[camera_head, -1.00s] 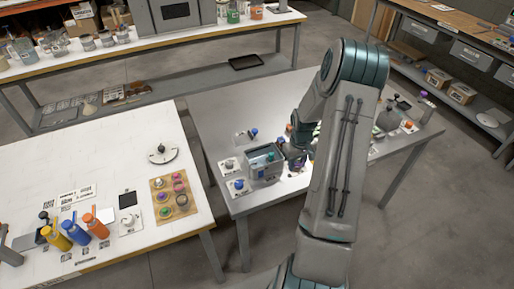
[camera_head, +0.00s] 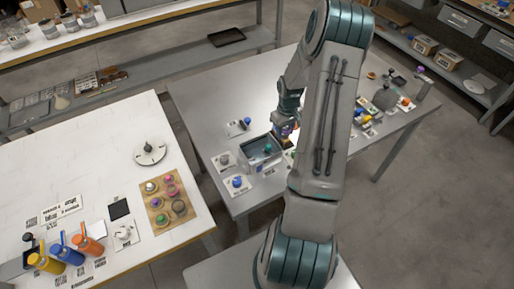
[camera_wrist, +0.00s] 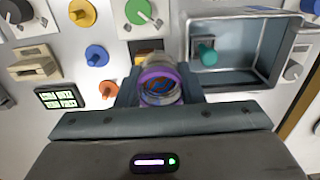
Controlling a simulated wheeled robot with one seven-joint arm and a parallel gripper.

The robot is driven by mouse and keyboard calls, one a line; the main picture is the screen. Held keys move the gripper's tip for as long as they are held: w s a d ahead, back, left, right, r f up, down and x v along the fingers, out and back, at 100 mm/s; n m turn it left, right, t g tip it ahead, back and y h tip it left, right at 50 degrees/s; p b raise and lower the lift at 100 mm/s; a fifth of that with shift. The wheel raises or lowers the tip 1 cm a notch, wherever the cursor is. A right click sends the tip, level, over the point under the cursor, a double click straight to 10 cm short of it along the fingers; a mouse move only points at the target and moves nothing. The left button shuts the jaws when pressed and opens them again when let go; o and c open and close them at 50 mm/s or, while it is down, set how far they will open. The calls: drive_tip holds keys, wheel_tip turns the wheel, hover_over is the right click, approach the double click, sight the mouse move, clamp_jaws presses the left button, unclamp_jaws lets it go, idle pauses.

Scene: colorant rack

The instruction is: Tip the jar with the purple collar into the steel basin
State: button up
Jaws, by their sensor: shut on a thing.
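The jar with the purple collar (camera_wrist: 158,86) is between the fingers of my gripper (camera_wrist: 160,90) in the wrist view, and the jaws are shut on it. Dark orange and blue marks show inside its round top. The steel basin (camera_wrist: 236,85) is to the right of the jar in that view, with a teal knob-shaped thing (camera_wrist: 206,53) inside it. In the head view the basin (camera_head: 250,163) stands on the grey table, and my gripper (camera_head: 284,138) is just right of it. My arm hides part of the table there.
Several coloured knobs, such as a blue one (camera_wrist: 96,54) and a green one (camera_wrist: 138,11), stand near the gripper. A small display (camera_wrist: 62,97) lies left. The white table (camera_head: 110,150) on the left holds several bottles and a brown board (camera_head: 158,210) of jars.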

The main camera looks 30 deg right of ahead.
drive_tip(key=shift+a, duration=0.15)
drive_tip(key=shift+a+r+h, duration=0.7)
drive_tip(key=shift+r+h, duration=0.2)
drive_tip(key=shift+s+a+h, duration=0.1)
drive_tip(key=shift+a+h, duration=0.1)
drive_tip(key=shift+h, duration=0.1)
drive_tip(key=a+f+h+b, duration=0.1)
drive_tip(key=h+b, duration=0.1)
drive_tip(key=b, duration=0.3)
drive_tip(key=a+f+h+b, duration=0.1)
drive_tip(key=a+h+b, duration=0.1)
drive_tip(key=b, duration=0.4)
drive_tip(key=shift+a+f, duration=0.1)
drive_tip(key=shift+a, duration=0.2)
drive_tip(key=shift+r, duration=0.45)
drive_tip(key=shift+s+f+h, duration=0.1)
drive_tip(key=shift+f+h, duration=0.05)
drive_tip(key=shift+h, duration=0.15)
drive_tip(key=shift+a+f+b, duration=0.15)
drive_tip(key=shift+a+b, duration=0.15)
drive_tip(key=shift+b, duration=0.35)
